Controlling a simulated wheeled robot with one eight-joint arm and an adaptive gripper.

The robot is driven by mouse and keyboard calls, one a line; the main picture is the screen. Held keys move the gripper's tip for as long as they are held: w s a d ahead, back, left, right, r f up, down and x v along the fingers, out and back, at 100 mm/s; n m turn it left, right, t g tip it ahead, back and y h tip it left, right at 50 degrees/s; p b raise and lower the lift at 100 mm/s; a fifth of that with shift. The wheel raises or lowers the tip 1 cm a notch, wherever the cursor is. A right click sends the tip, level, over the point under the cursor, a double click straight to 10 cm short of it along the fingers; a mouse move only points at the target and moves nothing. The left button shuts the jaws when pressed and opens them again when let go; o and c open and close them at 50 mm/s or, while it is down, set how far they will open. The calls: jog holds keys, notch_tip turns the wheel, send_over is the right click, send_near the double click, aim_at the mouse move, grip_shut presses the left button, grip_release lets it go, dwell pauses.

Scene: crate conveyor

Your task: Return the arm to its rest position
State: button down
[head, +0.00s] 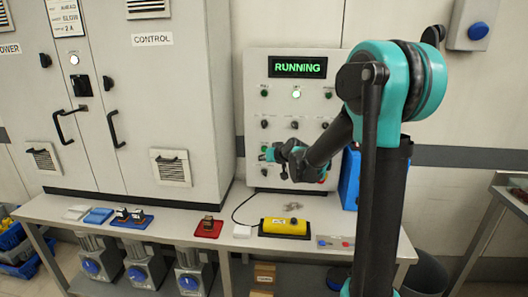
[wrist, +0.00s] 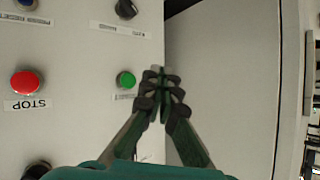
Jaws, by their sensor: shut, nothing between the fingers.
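My gripper (head: 268,154) is raised in front of the control panel (head: 255,90), near its left side. In the wrist view my gripper (wrist: 159,76) has its fingertips together with nothing between them. A green button (wrist: 126,79) shows just left of the fingertips in that view; I cannot tell whether they touch the panel. My arm is stretched forward and bent, covering the panel's lower right part. The panel's display (head: 298,67) reads RUNNING in green letters.
A red button (wrist: 26,84) labelled STOP sits on the panel. A blue box (head: 350,179) stands behind my arm. Grey cabinets (head: 180,90) stand left.

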jog(key=s+d+f+m+g+h, duration=0.1)
jog(key=s+d+f, duration=0.4)
jog(key=s, duration=0.7)
jog(key=s+d+f+m+g+h, duration=0.1)
jog(key=s+d+f+g+h, duration=0.2)
jog(key=s, duration=0.9)
jog(key=s+d+f+m+g+h, duration=0.1)
jog(key=s+d+f+g+h, duration=0.1)
jog(key=s+d+f, duration=0.5)
jog(key=s+d, duration=0.4)
jog(key=s, duration=0.2)
